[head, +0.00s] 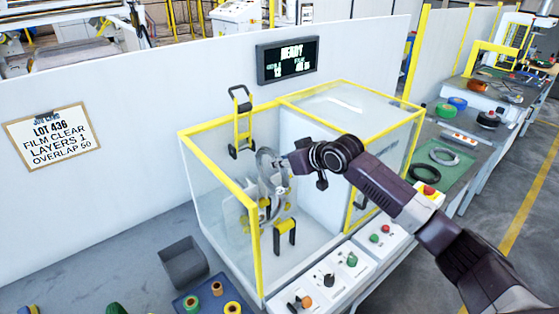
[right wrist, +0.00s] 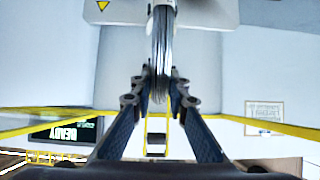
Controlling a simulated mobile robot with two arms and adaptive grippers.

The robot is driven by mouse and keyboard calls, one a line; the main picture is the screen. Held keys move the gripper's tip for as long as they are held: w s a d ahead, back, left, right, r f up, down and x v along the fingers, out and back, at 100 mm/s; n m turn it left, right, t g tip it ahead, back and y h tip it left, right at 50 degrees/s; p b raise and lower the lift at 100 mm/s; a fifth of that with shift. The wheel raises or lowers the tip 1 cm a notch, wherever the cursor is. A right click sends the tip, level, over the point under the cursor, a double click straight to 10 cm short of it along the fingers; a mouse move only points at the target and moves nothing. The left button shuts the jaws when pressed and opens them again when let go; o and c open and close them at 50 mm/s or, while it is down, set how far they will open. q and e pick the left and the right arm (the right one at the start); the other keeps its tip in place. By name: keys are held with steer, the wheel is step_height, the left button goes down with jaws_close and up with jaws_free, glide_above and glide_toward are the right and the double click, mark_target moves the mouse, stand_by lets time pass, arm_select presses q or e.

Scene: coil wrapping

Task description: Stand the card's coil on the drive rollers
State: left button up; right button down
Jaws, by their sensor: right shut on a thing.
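A grey ring-shaped coil (head: 264,172) stands upright inside the clear, yellow-edged machine enclosure (head: 189,136). My right gripper (head: 285,166) reaches into the enclosure and is shut on the coil. In the right wrist view the coil (right wrist: 160,45) shows edge-on between the two fingers (right wrist: 160,82). Yellow and black guide parts (head: 285,237) stand below the coil. I cannot make out the drive rollers, or whether the coil touches them. The job card (head: 53,137) on the left wall reads lot 436, film clear, layers 1, overlap 50. My left gripper is not in view.
A display (head: 287,60) above the enclosure reads READY. A control panel with knobs (head: 352,259) runs along the front. A grey bin (head: 184,263) and a blue tray with rolls (head: 184,305) lie at left. Another dark coil (head: 444,156) lies on a green mat at right.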

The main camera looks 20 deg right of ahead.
mark_target(279, 191)
step_height(279, 191, down, 3)
steer(key=shift+w+r+b, duration=0.1)
steer(key=shift+b, duration=0.75)
steer(key=shift+f+b, duration=1.15)
steer(key=shift+f, duration=1.25)
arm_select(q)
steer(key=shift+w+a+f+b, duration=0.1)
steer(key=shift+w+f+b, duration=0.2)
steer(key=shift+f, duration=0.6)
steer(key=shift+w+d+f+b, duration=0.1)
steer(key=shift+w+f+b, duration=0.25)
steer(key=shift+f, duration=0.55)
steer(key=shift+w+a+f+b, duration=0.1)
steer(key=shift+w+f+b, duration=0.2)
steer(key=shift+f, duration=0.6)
arm_select(e)
steer(key=shift+f, duration=1.95)
arm_select(q)
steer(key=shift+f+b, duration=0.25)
steer(key=shift+b, duration=0.05)
arm_select(e)
steer(key=shift+f, duration=0.55)
steer(key=c, duration=1.8)
jaws_free()
steer(key=shift+f, duration=0.25)
steer(key=v, duration=1.2)
steer(key=shift+r, duration=0.2)
